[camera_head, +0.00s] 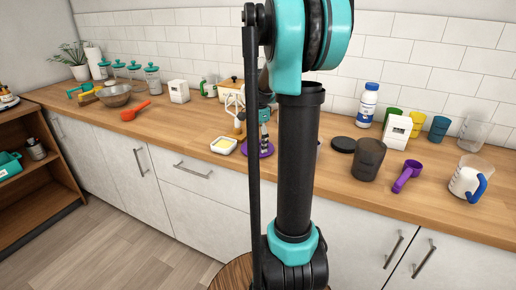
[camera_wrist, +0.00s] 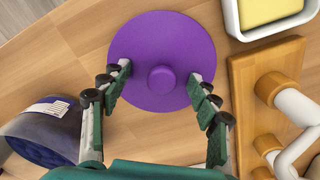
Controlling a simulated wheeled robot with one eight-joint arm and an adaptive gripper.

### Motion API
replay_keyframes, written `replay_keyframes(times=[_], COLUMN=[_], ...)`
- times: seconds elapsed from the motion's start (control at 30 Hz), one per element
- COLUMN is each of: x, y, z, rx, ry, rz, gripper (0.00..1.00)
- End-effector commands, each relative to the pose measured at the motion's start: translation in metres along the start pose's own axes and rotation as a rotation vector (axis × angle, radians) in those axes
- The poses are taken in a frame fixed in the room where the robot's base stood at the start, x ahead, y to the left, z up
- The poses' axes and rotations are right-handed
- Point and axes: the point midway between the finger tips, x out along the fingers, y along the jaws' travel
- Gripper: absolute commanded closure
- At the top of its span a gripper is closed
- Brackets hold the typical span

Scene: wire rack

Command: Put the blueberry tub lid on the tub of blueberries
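A round purple lid (camera_wrist: 150,40) with a knob (camera_wrist: 161,78) in its middle lies on the wooden counter; it also shows in the head view (camera_head: 262,153). My gripper (camera_wrist: 159,74) is open above the lid, its fingers on either side of the knob with gaps between. I cannot tell whether the fingertips touch the lid. A dark blue tub with a white label (camera_wrist: 45,135), seemingly the blueberry tub, is left of the gripper in the wrist view, cut off by the frame edge. In the head view my arm hides most of that area.
A wooden stand with pegs and white mugs (camera_wrist: 262,110) is close on the right in the wrist view. A white dish with a yellow block (camera_wrist: 232,25) is at the upper right.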

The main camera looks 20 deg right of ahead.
Motion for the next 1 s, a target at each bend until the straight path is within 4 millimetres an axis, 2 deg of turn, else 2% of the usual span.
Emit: replay_keyframes(times=[0.37, 1.0], x=[0.003, -0.015], y=[0.001, 0.000], z=[0.001, 0.001], rx=[-0.001, 0.000], ry=[-0.001, 0.000], rz=[-0.002, -0.001], gripper=[0.99, 1.00])
